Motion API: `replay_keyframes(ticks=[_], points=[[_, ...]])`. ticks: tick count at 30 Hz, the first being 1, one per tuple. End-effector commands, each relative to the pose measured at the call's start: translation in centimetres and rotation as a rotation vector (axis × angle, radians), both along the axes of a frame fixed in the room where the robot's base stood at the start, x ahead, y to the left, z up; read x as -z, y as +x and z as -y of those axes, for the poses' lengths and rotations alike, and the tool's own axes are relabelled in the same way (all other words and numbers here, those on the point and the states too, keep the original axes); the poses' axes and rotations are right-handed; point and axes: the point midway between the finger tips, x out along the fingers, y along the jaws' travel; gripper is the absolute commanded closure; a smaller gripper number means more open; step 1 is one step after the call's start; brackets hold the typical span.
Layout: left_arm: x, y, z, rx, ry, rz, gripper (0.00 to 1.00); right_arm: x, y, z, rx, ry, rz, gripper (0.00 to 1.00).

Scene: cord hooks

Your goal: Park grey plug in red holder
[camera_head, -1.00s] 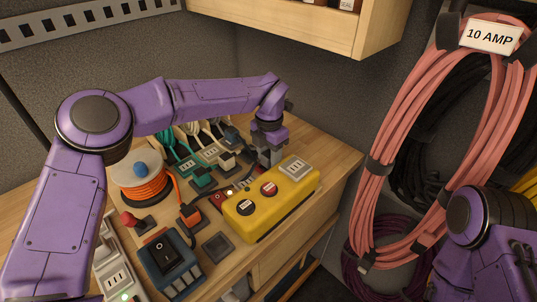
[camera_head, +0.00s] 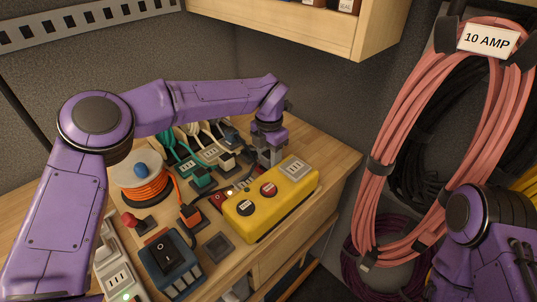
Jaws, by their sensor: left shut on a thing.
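My left gripper (camera_head: 268,162) points down at the back of the bench, just behind the yellow box. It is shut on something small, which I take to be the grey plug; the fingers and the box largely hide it. A red holder (camera_head: 217,201) sits low against the left end of the yellow box, partly hidden by it. The gripper is to the right of and behind that holder, apart from it. My right arm shows at the lower right, but its gripper is out of view.
The yellow box (camera_head: 270,209) with round buttons stands in front of the gripper. Teal (camera_head: 202,178) and cream (camera_head: 209,155) connectors with cords stand to its left. An orange cord reel (camera_head: 147,184) and a blue switch box (camera_head: 170,262) are further left. A cabinet (camera_head: 300,22) hangs above.

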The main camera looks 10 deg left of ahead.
Motion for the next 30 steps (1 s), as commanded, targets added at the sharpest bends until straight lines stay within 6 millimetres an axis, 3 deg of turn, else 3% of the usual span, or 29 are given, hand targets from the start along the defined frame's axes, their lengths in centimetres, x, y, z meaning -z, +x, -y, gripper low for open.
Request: replay_keyframes(ticks=[30], points=[[1.2, 0.0, 0.0, 0.0, 0.0, -0.001, 1.0, 0.4, 0.0, 0.0, 0.0, 0.0, 0.0, 0.57]])
